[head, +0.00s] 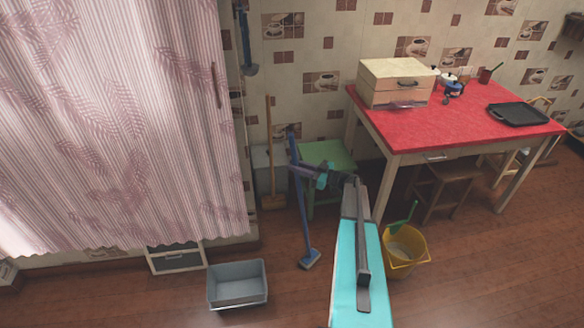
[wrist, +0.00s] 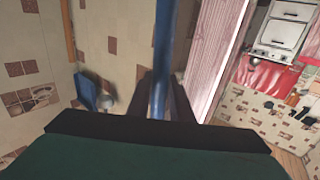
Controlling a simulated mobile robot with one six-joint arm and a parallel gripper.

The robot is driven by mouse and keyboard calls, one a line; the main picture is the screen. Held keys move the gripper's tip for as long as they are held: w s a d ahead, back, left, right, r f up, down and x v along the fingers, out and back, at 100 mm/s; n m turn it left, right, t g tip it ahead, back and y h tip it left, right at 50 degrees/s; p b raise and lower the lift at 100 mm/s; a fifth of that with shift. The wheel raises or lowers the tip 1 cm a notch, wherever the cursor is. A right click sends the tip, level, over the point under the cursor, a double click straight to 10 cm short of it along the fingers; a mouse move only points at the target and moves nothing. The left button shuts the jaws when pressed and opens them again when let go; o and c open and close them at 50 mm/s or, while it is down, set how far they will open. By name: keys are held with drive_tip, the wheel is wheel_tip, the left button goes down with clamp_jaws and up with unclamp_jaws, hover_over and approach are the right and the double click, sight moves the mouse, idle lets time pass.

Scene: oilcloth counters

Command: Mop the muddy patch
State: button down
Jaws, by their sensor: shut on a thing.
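My gripper (head: 299,171) is shut on the upper part of a long blue handle (head: 303,220). The handle stands nearly upright, with a small blue-grey head (head: 310,260) at its lower end, close to the floor. I cannot tell whether the head touches the boards. In the wrist view the blue handle (wrist: 161,45) runs up between the two dark fingers (wrist: 161,98). I see no clear muddy patch on the visible floor; my arm covers part of it.
A grey basin (head: 237,299) lies on the floor at left, and a yellow bucket (head: 408,265) at right. A green stool (head: 326,156), a wooden-handled broom (head: 270,150) and a red-topped table (head: 450,128) stand behind. A pink curtain (head: 120,120) hangs at left. Floor between basin and handle is clear.

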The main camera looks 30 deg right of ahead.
drive_tip(key=shift+s+a+f, duration=0.1)
drive_tip(key=shift+s+a, duration=0.2)
drive_tip(key=shift+s, duration=0.4)
drive_tip(key=shift+s+a+r, duration=0.1)
drive_tip(key=shift+s+a, duration=0.2)
drive_tip(key=shift+s, duration=0.35)
drive_tip(key=shift+s+a+f, duration=0.1)
drive_tip(key=shift+s+a, duration=0.2)
drive_tip(key=shift+s, duration=0.4)
drive_tip(key=s, duration=0.1)
drive_tip(key=s+a, duration=0.1)
drive_tip(key=s, duration=0.2)
drive_tip(key=shift+a+r, duration=0.2)
drive_tip(key=shift+a, duration=0.2)
drive_tip(key=shift+s, duration=0.1)
drive_tip(key=shift+v, duration=2.15)
drive_tip(key=shift+s+f, duration=0.15)
drive_tip(key=shift+s, duration=0.1)
